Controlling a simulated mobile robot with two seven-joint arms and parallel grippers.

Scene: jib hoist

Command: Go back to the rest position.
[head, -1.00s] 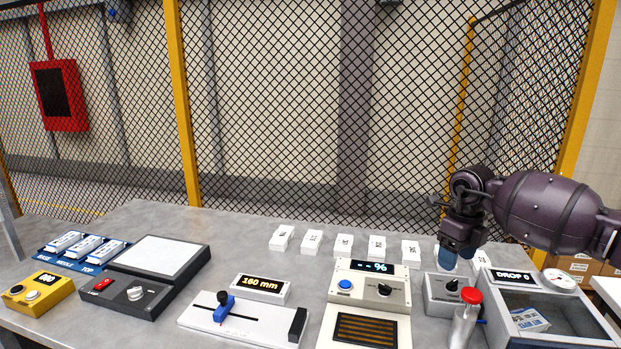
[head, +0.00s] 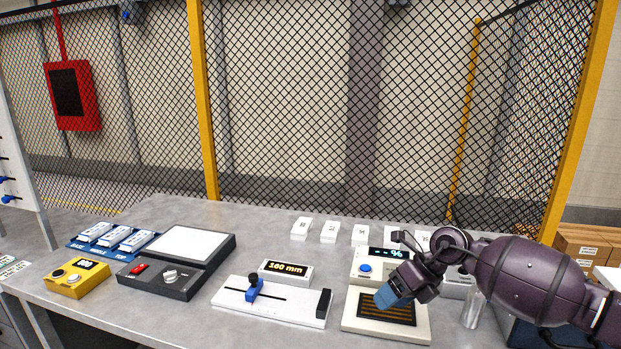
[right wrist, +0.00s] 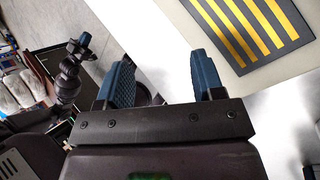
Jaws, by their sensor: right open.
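My right gripper (head: 393,291) is in the head view, in front of the white device with the black and yellow striped plate (head: 385,309). Its blue fingers hang above or just over that plate; the exact gap cannot be told. In the right wrist view the two blue fingers (right wrist: 160,82) stand apart with nothing between them, and the striped plate (right wrist: 262,30) lies at the upper right. My left gripper is not in the head view.
The bench holds a slide gauge reading 160 mm (head: 272,302), a black device with a pale plate (head: 190,245), a yellow box (head: 77,279) and a row of white blocks (head: 330,232). A metal cylinder (head: 473,312) stands close beneath my right arm. A mesh fence (head: 280,110) stands behind.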

